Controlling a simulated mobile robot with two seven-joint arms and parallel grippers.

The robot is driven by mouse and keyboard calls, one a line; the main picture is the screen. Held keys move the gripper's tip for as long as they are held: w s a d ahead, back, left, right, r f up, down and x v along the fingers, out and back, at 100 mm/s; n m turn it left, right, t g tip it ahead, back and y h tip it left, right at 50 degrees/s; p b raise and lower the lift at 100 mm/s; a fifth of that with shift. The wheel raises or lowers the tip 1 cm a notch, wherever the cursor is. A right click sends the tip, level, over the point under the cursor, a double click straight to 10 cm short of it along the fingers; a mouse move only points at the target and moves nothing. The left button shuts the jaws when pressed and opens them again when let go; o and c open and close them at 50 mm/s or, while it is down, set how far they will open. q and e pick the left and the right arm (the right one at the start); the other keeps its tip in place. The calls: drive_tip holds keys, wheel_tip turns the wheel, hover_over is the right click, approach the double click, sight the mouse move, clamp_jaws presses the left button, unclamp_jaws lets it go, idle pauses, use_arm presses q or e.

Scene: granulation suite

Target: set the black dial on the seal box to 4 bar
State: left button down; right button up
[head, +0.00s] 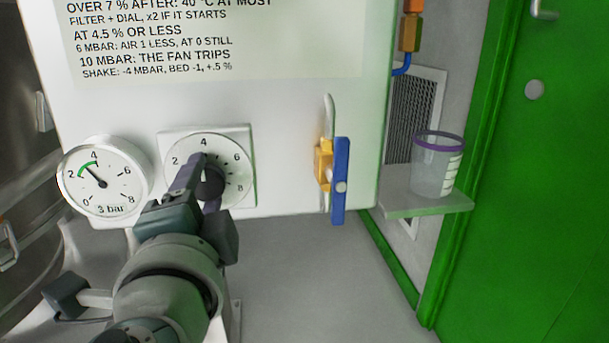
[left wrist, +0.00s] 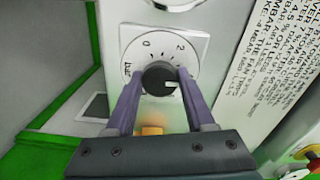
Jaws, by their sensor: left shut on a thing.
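The black dial (head: 213,184) sits on a white plate with a round scale (head: 240,168) on the front of the white seal box (head: 285,120). In the head view the numbers 2, 4, 6 and 8 show around it, with 4 at the top. My left gripper (head: 204,184) is shut on the dial, one finger on each side. In the left wrist view the dial (left wrist: 159,78) sits between the fingertips (left wrist: 162,76). A white mark on it points right; the number it faces is hidden behind a finger. My right gripper is not in view.
A round gauge (head: 101,178) left of the dial has its needle between 2 and 4 and reads "3 bar". A blue valve handle (head: 340,180) stands right of the dial. A clear cup (head: 436,168) stands on a small shelf (head: 410,203). A green door (head: 545,190) is at the right.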

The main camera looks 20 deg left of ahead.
use_arm(q)
drive_tip(key=shift+m, duration=0.3)
drive_tip(key=shift+c, duration=1.3)
unclamp_jaws()
drive_tip(key=v, duration=1)
drive_tip(key=shift+a+p, duration=0.1)
drive_tip(key=shift+p, duration=0.2)
